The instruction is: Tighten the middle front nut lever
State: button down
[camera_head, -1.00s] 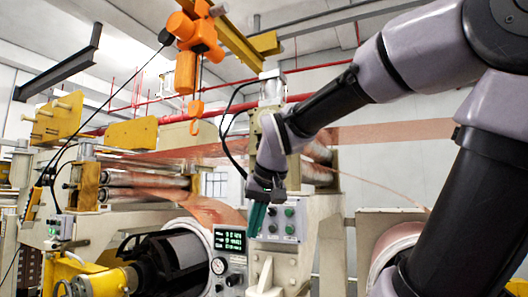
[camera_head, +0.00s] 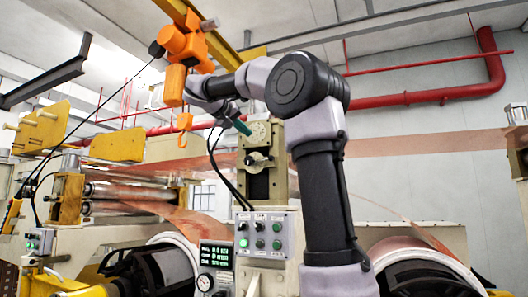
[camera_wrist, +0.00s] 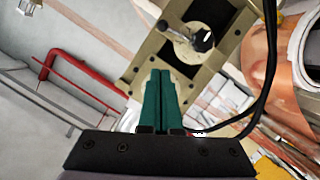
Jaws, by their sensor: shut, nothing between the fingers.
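The nut lever (camera_head: 258,160), a silver hub with a short arm and a black knob, sits on the front of a beige upright block (camera_head: 260,185). My gripper (camera_head: 243,127) has green fingers and is above and left of the lever. In the wrist view my gripper (camera_wrist: 161,72) has its two fingers together and empty, pointing at the block. The fingers look apart from the lever, though the exact gap is hard to tell.
A control box (camera_head: 265,234) with buttons is below the block, beside a green-lit display (camera_head: 215,257). An orange hoist (camera_head: 185,45) with a hook hangs at upper left. Black cables (camera_head: 222,170) run beside the block. Copper foil (camera_head: 430,143) stretches behind.

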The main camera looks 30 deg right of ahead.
send_near(269, 158)
jog(key=w+d+r, duration=0.3)
jog(key=w, duration=0.1)
jog(key=shift+d+f, duration=1.5)
jog(key=shift+d, duration=0.05)
jog(key=shift+s+d+f, duration=0.15)
jog(key=shift+f, duration=0.35)
jog(key=shift+s+d+f, duration=0.15)
jog(key=shift+d+f, duration=0.05)
jog(key=shift+f, duration=0.3)
